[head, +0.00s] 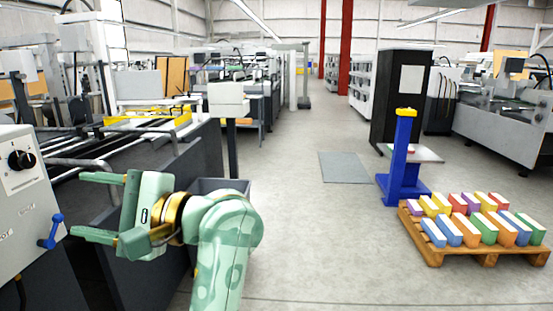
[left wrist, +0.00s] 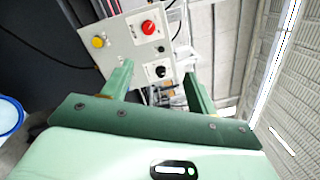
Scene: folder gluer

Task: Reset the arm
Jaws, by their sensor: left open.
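My left gripper (head: 98,207) is in the lower left of the head view, its two green fingers spread apart and pointing left. It is open, with nothing between its fingers. It is near a grey control box (head: 22,185) with a black knob and a blue lever. In the left wrist view the open fingers (left wrist: 157,85) point toward a panel (left wrist: 140,45) with a yellow button, a red button and a black knob. The fingers look apart from the panel. My right gripper is in neither view.
A dark-sided machine (head: 170,180) stands beside and behind the left arm, with a grey bin (head: 222,184) next to it. A wooden pallet (head: 433,255) with several coloured boxes and a blue stand (head: 402,160) are at right.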

